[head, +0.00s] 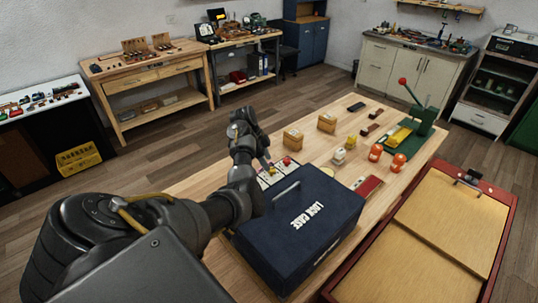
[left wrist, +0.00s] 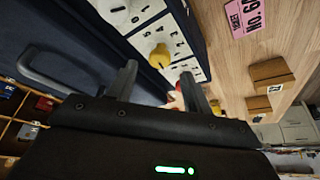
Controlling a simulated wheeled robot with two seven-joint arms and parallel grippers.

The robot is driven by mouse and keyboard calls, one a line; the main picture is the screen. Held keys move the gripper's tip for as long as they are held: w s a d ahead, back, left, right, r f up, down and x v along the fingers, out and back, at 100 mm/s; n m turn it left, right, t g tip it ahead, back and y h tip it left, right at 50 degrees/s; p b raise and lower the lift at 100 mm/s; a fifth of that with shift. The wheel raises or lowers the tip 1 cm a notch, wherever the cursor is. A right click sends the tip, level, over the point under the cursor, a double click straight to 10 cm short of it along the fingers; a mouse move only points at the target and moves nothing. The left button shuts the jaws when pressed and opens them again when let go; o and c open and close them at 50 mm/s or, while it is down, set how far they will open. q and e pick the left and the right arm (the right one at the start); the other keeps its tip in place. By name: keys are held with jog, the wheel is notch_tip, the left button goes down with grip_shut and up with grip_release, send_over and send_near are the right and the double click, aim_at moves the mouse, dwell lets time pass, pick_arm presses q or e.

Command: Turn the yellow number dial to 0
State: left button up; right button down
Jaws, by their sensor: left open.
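The yellow number dial (left wrist: 159,56) sits on a white panel (left wrist: 141,15) with black numbers around it in the left wrist view. Its pointer direction is too small to read. The dial also shows small in the head view (head: 272,171), close to my gripper. My left gripper (left wrist: 159,71) is open, and its two fingers point toward the panel with the dial between and beyond the tips. I cannot tell whether they touch it. Something red (left wrist: 177,101) is partly hidden behind the right finger. My right gripper is not in view.
A dark blue case (head: 300,228) with a handle stands right beside the panel, under my left arm. Wooden blocks (head: 293,138), orange objects (head: 398,162) and a green press (head: 424,122) stand further along the table. A red-framed board (head: 440,225) lies at the right.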

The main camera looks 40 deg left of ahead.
pick_arm(q)
jog(key=p+v, duration=0.2)
jog(key=v, duration=0.5)
jog(key=shift+p, duration=0.3)
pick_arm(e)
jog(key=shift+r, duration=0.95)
pick_arm(q)
jog(key=shift+f, duration=0.1)
